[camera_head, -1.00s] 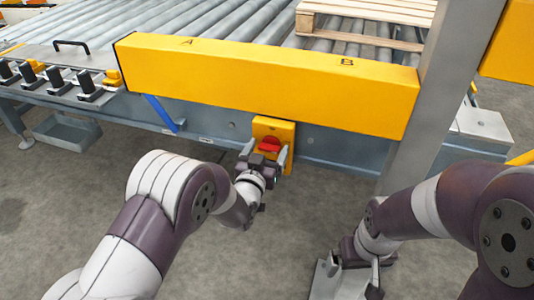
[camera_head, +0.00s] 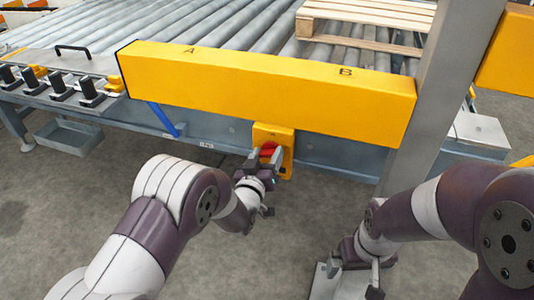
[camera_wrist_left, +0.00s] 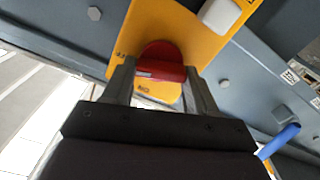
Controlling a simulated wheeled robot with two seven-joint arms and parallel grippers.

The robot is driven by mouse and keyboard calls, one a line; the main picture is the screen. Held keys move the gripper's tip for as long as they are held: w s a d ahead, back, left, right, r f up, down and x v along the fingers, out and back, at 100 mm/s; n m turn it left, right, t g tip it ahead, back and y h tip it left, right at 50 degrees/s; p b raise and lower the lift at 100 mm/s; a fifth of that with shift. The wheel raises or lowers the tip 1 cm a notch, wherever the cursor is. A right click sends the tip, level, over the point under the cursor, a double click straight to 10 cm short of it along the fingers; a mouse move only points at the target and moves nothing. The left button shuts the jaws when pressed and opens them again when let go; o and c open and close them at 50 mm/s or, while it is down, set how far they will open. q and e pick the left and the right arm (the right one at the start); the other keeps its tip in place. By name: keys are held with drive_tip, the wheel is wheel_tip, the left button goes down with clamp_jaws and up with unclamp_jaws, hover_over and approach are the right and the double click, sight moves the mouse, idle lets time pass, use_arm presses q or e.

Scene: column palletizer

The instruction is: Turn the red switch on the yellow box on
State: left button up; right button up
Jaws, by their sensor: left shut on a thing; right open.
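The yellow box (camera_head: 262,132) is fixed to the grey side beam of the conveyor, below the long yellow panel. Its red switch (camera_head: 268,148) is partly hidden by my left gripper (camera_head: 263,160). In the left wrist view, the red switch (camera_wrist_left: 162,70) has a raised bar on a round base, and the left gripper's two fingers are shut on the ends of that bar. Lettering shows on the yellow box (camera_wrist_left: 190,30) near the switch, and a white button is on it too. My right gripper (camera_head: 362,268) is open, low on the right and away from the box.
The long yellow panel (camera_head: 270,90) marked A and B juts out above the box. A grey post (camera_head: 420,110) stands to the right, between the box and my right arm. A wooden pallet (camera_head: 370,12) lies on the rollers behind. The floor below the box is clear.

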use_arm(q)
drive_tip(key=n+p, duration=0.1)
drive_tip(key=n, duration=0.2)
drive_tip(key=shift+a+n, duration=0.1)
drive_tip(key=shift+n, duration=0.2)
drive_tip(key=n+p, duration=0.1)
drive_tip(key=n, duration=0.2)
drive_tip(key=shift+n, duration=0.3)
drive_tip(key=n+p, duration=0.1)
drive_tip(key=n, duration=0.3)
drive_tip(key=shift+f+p, duration=0.2)
drive_tip(key=shift+p, duration=0.15)
drive_tip(key=shift+f+n+p, duration=0.1)
drive_tip(key=shift+n+p, duration=0.2)
drive_tip(key=shift+n, duration=1.3)
drive_tip(key=o, duration=1.1)
drive_tip(key=shift+c, duration=0.2)
drive_tip(key=shift+a, duration=0.1)
